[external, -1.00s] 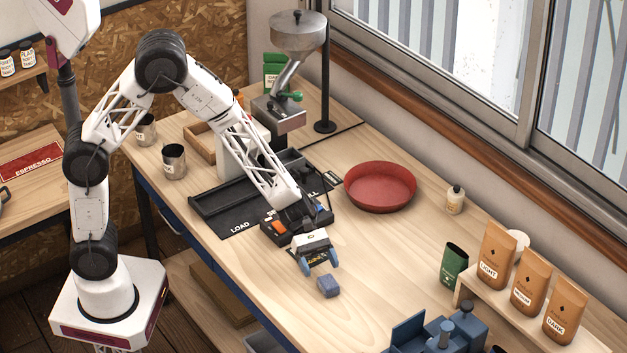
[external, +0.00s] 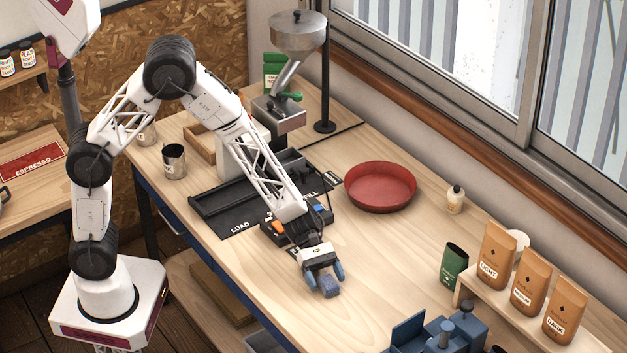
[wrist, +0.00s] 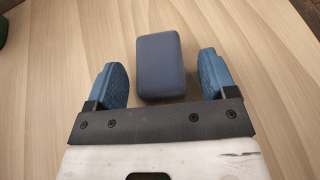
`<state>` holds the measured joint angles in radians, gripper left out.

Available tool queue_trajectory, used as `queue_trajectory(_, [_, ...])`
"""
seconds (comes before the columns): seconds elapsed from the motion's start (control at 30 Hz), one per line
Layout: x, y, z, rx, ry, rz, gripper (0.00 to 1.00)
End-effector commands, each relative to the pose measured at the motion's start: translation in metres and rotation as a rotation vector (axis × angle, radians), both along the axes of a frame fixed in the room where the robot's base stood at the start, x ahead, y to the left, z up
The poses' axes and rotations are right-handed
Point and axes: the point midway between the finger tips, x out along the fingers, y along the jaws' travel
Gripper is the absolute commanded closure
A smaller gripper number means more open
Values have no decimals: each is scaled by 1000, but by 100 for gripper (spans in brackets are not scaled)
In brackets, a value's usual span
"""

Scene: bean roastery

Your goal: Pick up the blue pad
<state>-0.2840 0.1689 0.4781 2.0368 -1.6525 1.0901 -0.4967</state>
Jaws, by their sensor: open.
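The blue pad (external: 329,287) is a small block with rounded edges lying on the wooden table. In the wrist view the blue pad (wrist: 174,66) sits centred ahead of and between the two fingers, with a gap on each side. My gripper (external: 326,275) is open and empty, close beside the pad. In the wrist view my gripper (wrist: 163,78) shows its two blue fingertips, one left and one right of the pad's near part. The near edge of the pad lies close to the dark palm bar.
A black device with orange and blue parts (external: 283,232) stands behind my gripper. A red round pan (external: 380,186) lies further back right. A blue machine (external: 440,334) stands at the front right, with a green bag (external: 454,267) behind it. The table right of the pad is clear.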

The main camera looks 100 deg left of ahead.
Motion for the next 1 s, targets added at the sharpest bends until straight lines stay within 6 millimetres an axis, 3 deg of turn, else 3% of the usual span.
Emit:
queue_trajectory(0.07, [0,0,0,0,0,0,22])
queue_trajectory(0.43, [0,0,0,0,0,0,75])
queue_trajectory(0.77, [0,0,2,0,0,0,75])
queue_trajectory(1.0, [0,0,13,-1,-1,0,75])
